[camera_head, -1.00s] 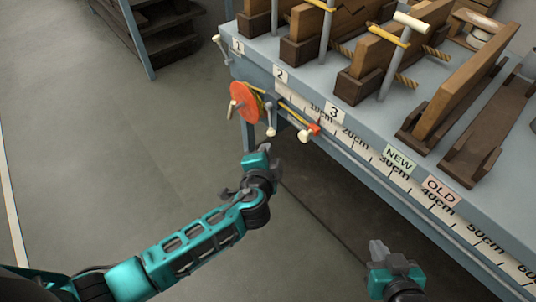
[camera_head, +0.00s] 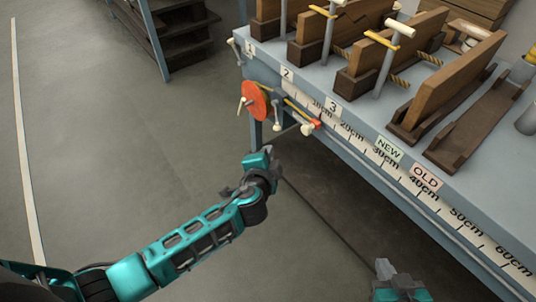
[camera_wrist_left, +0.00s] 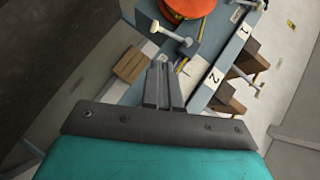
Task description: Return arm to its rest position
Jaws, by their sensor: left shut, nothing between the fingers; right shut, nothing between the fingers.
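My left arm comes in from the lower left in the head view, teal and black. Its gripper (camera_head: 272,152) is shut and empty, in the air below the red disc on the table's front edge. In the left wrist view the gripper (camera_wrist_left: 163,65) shows its two fingers together with nothing between them. My right gripper (camera_head: 383,266) shows at the bottom of the head view, shut and empty, in front of the table. Most of the right arm is out of the picture.
The blue-grey table (camera_head: 330,80) carries wooden blocks and posts. Its front edge has a red disc (camera_head: 256,101), levers and a measuring strip (camera_head: 420,185). A dark shelf (camera_head: 180,35) stands at the back left. The grey floor (camera_head: 110,150) at left is clear.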

